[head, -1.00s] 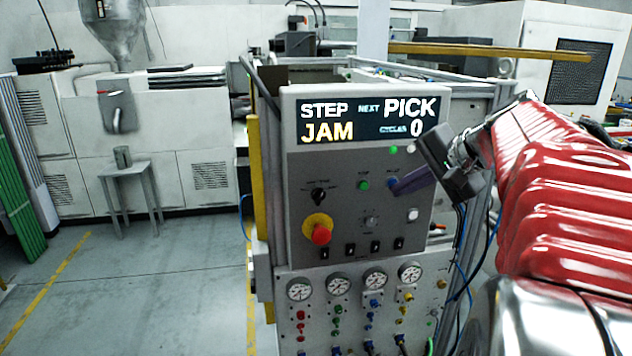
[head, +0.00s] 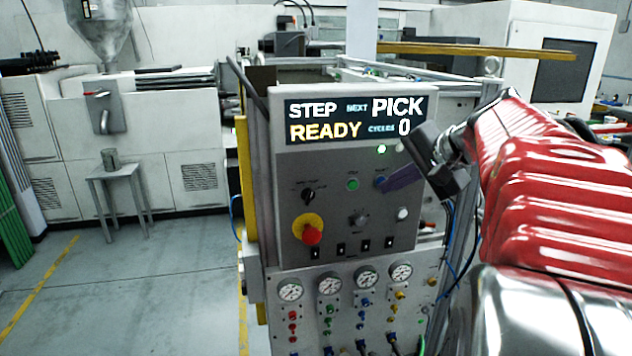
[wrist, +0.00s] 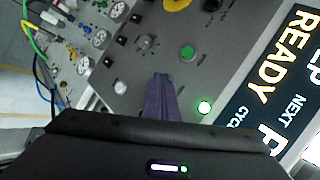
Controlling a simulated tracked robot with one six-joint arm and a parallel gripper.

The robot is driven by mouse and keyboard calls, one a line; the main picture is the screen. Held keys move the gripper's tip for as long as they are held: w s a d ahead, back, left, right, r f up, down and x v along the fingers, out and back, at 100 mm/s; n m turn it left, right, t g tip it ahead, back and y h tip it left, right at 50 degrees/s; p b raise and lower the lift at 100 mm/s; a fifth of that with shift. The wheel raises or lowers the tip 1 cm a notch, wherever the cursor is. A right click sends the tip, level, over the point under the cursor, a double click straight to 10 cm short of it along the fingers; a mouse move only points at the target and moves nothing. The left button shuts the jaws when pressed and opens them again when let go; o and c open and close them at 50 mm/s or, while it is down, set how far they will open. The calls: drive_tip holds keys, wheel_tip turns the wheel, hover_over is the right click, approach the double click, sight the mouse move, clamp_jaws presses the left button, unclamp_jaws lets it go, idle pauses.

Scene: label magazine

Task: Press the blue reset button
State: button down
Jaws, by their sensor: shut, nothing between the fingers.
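The blue reset button (head: 380,183) shows in the head view as a small blue spot on the grey control panel (head: 330,215), just left of my gripper's tip. My gripper (head: 388,181) is shut and empty, its purple fingers together and pointing at the button. The tip looks at or very near the button; I cannot tell if they touch. In the wrist view my gripper (wrist: 160,80) reaches over the panel and hides the button. The display (head: 350,120) above reads STEP, NEXT PICK, READY, CYCLES 0.
A green button (head: 352,184) sits left of the blue one. A red emergency stop (head: 312,235) on a yellow base and a black selector knob (head: 309,195) are farther left. A white button (head: 403,213) is below my gripper. Pressure gauges (head: 328,284) line the lower panel.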

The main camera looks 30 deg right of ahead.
idle(0.4)
drive_tip(key=shift+s+a, duration=0.25)
drive_tip(key=shift+s, duration=0.5)
drive_tip(key=shift+s+a, duration=0.25)
drive_tip(key=shift+s, duration=0.55)
drive_tip(key=shift+s+a, duration=0.2)
drive_tip(key=shift+s, duration=0.6)
drive_tip(key=shift+s+a, duration=0.25)
drive_tip(key=shift+s, duration=0.55)
